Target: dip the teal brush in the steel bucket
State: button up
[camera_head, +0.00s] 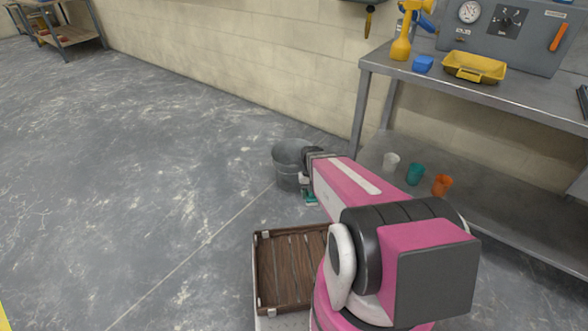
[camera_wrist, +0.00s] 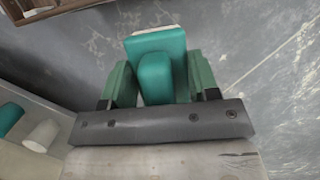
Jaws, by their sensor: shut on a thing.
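The steel bucket (camera_head: 287,163) stands upright on the floor near the wall in the head view. The wrist view does not show it. The teal brush (camera_wrist: 156,75) is between the green fingers of my gripper (camera_wrist: 160,84), with a pale strip at its far end. My gripper is shut on the brush. In the head view my gripper (camera_head: 309,197) is low, just right of the bucket in the picture, and a bit of teal shows there. The brush appears outside the bucket. Most of it is hidden in the head view, and I cannot tell whether it touches the bucket.
A wooden crate (camera_head: 258,275) is in front of the bucket. A metal workbench (camera_head: 480,95) stands at the right. White (camera_head: 391,162), teal (camera_head: 415,174) and orange (camera_head: 442,185) cups stand on its lower shelf. The floor at the left is clear.

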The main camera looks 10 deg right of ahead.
notch_tip(320, 180, down, 10)
jog(key=shift+r, duration=0.25)
dwell(0.9)
jog(key=shift+r, duration=0.1)
dwell(1.9)
jog(key=shift+r, duration=1.95)
